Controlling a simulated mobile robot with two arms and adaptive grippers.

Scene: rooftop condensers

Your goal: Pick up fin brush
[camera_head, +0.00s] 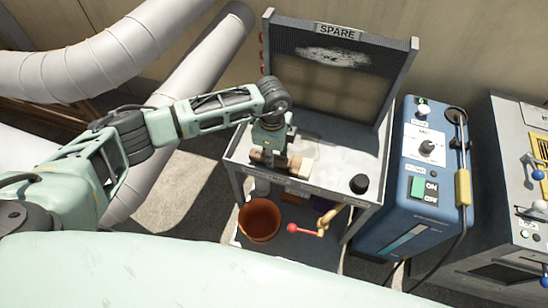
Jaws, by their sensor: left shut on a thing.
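The fin brush (297,164), a small wooden-brown block with a paler end, is at the front left of the grey work table's top (345,155). My left gripper (268,155) points down over it and is shut on it. The fingers cover part of the brush. I cannot tell whether the brush touches the table top or is just above it. My right gripper is not in view.
A framed panel marked SPARE (335,75) stands at the table's back. A black round object (359,184) sits at the front right. Below are an orange-brown bucket (260,222) and a red-handled brass valve (322,222). A blue control box (428,160) stands to the right.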

